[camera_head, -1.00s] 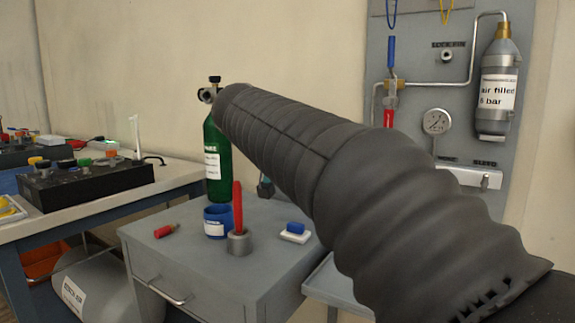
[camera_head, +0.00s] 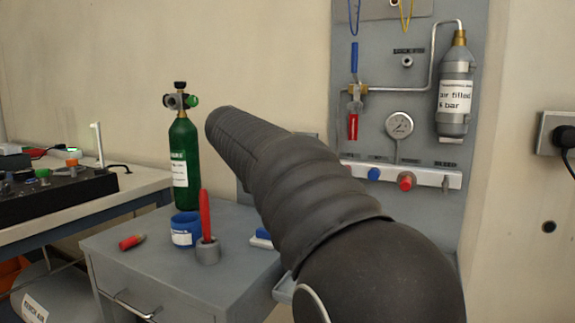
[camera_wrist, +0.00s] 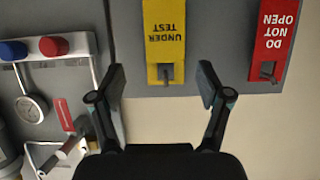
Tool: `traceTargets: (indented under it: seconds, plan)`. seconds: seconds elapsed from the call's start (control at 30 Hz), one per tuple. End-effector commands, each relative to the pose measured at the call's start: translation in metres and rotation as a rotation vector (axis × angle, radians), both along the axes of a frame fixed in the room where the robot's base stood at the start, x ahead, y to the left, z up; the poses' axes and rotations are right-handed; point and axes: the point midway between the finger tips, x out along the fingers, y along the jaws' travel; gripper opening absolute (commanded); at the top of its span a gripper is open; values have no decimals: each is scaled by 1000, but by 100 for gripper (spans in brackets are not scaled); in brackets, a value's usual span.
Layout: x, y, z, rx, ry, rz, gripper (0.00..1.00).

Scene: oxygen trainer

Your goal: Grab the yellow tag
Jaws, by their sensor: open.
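The yellow tag (camera_wrist: 164,35) reads "UNDER TEST" upside down in the wrist view. It lies against a grey panel at the top centre, with a small metal peg at its lower end. My gripper (camera_wrist: 162,84) is open and empty. Its two fingertips stand apart on either side of the tag's lower end, and the tag's end shows between them. I cannot tell how far the fingertips are from the panel. In the head view my arm hides the gripper, and the tag's face does not show.
A red "DO NOT OPEN" tag (camera_wrist: 274,30) hangs right of the yellow one. Left are a gauge (camera_wrist: 31,107), a red-handled valve (camera_wrist: 65,115) and knobs. In the head view, a green cylinder (camera_head: 185,150) and small items stand on a grey cabinet (camera_head: 190,285). A grey bottle (camera_head: 454,105) hangs on the panel.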

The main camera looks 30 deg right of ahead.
Motion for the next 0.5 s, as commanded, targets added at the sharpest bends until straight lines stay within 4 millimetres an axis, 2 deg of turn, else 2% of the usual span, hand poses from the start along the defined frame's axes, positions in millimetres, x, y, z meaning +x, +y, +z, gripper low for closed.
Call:
traceTargets:
  seconds: [0.3,0.5]
  plan:
    - [26,-23,-18,0,3,-2,77]
    - [32,-30,-23,1,1,0,77]
